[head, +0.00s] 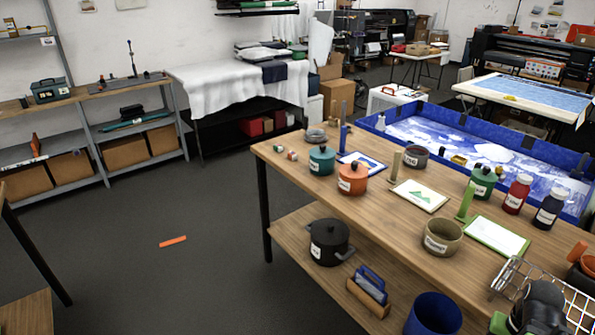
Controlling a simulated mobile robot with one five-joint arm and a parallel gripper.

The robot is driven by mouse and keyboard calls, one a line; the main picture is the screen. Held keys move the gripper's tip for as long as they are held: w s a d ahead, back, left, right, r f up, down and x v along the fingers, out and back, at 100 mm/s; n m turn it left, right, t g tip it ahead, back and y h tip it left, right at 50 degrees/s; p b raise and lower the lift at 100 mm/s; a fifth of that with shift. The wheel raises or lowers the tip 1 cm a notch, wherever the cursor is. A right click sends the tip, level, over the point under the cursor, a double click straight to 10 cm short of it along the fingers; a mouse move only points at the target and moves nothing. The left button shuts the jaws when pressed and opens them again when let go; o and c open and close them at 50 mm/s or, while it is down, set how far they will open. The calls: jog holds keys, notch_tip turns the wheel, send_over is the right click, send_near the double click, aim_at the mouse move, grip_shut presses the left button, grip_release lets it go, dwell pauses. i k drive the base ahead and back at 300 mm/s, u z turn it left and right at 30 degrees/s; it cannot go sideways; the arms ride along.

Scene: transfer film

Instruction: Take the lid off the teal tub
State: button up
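The teal tub (321,163) stands upright near the far left end of the wooden worktable. Its teal lid (321,151), with a dark knob on top, sits on it, and a white label is on its front. A dark part with green pieces (538,303) shows at the bottom right edge and seems to be the end of my arm. It is well apart from the teal tub, nearer to me and to the right. Its fingers cannot be made out, so I cannot tell whether my gripper is open or shut.
An orange lidded tub (352,180) stands close to the right of the teal tub. The floor left of the worktable (272,150) is mostly clear.

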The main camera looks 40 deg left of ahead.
aim_at(322, 151)
jog(key=u, duration=1.1)
jog(key=k, duration=0.85)
jog(key=z, duration=0.05)
jog(key=i, duration=0.85)
jog(key=u, duration=0.15)
